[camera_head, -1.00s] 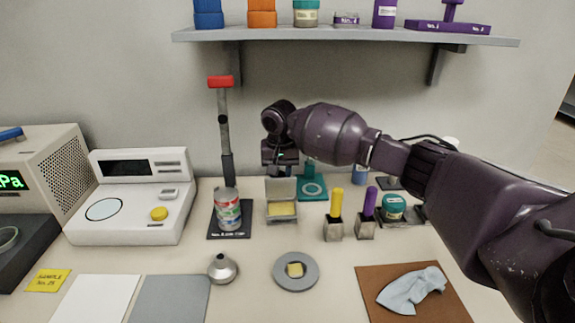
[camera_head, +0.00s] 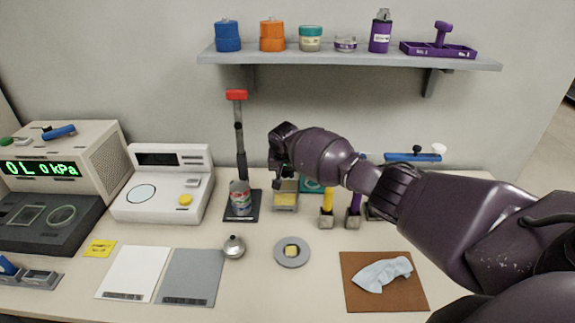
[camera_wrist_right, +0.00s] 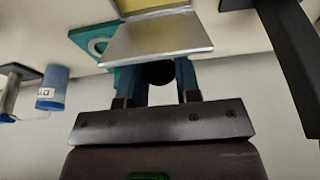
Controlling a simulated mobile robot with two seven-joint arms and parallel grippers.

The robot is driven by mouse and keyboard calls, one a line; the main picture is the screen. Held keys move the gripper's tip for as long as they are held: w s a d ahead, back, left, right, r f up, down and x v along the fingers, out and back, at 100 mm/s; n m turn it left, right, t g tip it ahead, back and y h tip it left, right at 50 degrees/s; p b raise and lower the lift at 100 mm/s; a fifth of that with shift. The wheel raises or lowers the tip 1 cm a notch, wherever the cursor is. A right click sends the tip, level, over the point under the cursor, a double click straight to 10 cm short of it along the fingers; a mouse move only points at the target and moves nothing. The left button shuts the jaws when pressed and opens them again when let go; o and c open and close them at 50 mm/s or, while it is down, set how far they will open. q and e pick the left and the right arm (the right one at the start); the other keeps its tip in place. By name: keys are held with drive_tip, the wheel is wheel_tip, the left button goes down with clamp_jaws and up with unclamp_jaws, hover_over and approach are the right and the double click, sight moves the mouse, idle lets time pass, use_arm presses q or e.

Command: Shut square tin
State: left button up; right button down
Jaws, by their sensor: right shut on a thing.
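The square tin (camera_head: 285,201) stands open on the bench behind the round grey dish, with a yellow filling inside. Its raised lid (camera_wrist_right: 155,38) is a pale metal plate across the top of the right wrist view. My right gripper (camera_head: 279,180) reaches in from the right and is at the lid, hiding part of it in the head view. In the right wrist view its two fingers (camera_wrist_right: 162,85) meet the lid's edge and are shut on it, though their exact contact is partly hidden. My left gripper is not in view.
The can on its dark stand (camera_head: 240,196) is close left of the tin. A teal piece (camera_head: 310,187) and the yellow-handled tool (camera_head: 328,207) are close on the right. The grey dish (camera_head: 292,260) and funnel (camera_head: 234,247) lie in front. The shelf (camera_head: 350,62) hangs above.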

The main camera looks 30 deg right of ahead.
sight(285, 180)
drive_tip(key=p, duration=0.1)
drive_tip(key=t+p, duration=0.1)
drive_tip(key=shift+s+a+h+p, duration=0.2)
drive_tip(key=shift+s+h+p, duration=0.1)
drive_tip(key=shift+s+p, duration=0.1)
drive_tip(key=shift+s+a+p, duration=0.1)
drive_tip(key=shift+s+p, duration=0.05)
drive_tip(key=shift+p, duration=0.45)
drive_tip(key=shift+s+a+t+h+p, duration=0.15)
drive_tip(key=shift+t+h+p, duration=0.15)
drive_tip(key=shift+t+p, duration=0.2)
use_arm(q)
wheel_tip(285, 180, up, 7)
drive_tip(key=p, duration=0.1)
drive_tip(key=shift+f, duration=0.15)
use_arm(e)
drive_tip(key=shift+s+a+f+t+h, duration=0.1)
drive_tip(key=shift+s+f+t+h, duration=0.15)
drive_tip(key=shift+t+h, duration=0.2)
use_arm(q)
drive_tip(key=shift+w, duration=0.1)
use_arm(e)
drive_tip(key=c, duration=0.9)
unclamp_jaws()
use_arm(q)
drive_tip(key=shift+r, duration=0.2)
use_arm(e)
drive_tip(key=shift+o, duration=0.4)
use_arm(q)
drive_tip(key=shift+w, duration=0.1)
